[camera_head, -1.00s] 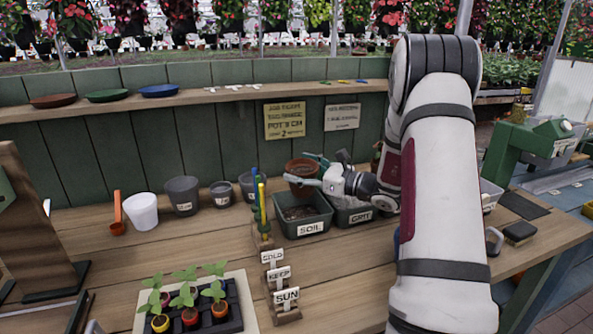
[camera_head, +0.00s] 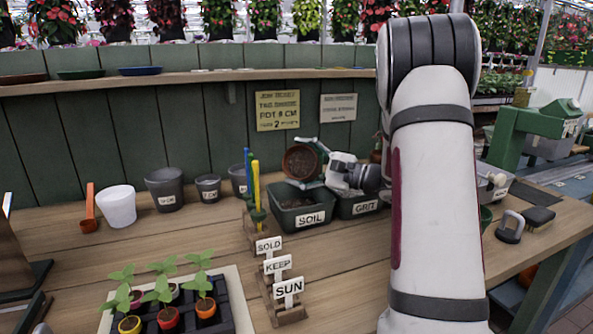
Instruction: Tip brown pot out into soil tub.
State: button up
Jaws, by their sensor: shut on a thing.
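The brown pot (camera_head: 299,164) is held above the back of the soil tub. It is tilted so that its open mouth faces my camera, and dark contents show inside it. The green soil tub (camera_head: 308,219), labelled SOIL, stands on the bench with dark soil in it. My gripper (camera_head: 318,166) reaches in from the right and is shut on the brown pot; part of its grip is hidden. I cannot tell whether anything is falling from the pot.
A grit tub (camera_head: 366,208) stands right of the soil tub. White and grey pots (camera_head: 117,206) stand to the left. Sign blocks (camera_head: 289,288) and a seedling tray (camera_head: 235,300) are in front. Coloured stakes (camera_head: 256,185) rise just left of the soil tub.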

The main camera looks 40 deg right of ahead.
jog(key=shift+w+f+n+b, duration=0.1)
jog(key=shift+f+n+b, duration=0.4)
jog(key=shift+n+b, duration=0.4)
jog(key=n+b, duration=0.2)
jog(key=b, duration=0.1)
jog(key=n+b, duration=0.1)
jog(key=b, duration=0.3)
jog(key=n+b, duration=0.2)
jog(key=b, duration=0.1)
jog(key=shift+r+n+y, duration=0.25)
jog(key=shift+n+y, duration=0.05)
jog(key=shift+y, duration=0.1)
jog(key=shift+c, duration=0.2)
jog(key=n+b, duration=0.1)
jog(key=b, duration=0.2)
jog(key=shift+r+n, duration=0.2)
jog(key=shift+n, duration=0.1)
jog(key=shift+r, duration=0.1)
jog(key=shift+d+r+m+p, duration=0.2)
jog(key=shift+m+p, duration=0.2)
jog(key=shift+p, duration=1.55)
jog(key=p, duration=0.3)
jog(key=shift+a+f+m, duration=0.1)
jog(key=shift+m, duration=0.2)
jog(key=shift+f+p, duration=0.15)
jog(key=shift+p, duration=0.4)
jog(key=shift+m+p, duration=0.3)
jog(key=shift+m, duration=0.1)
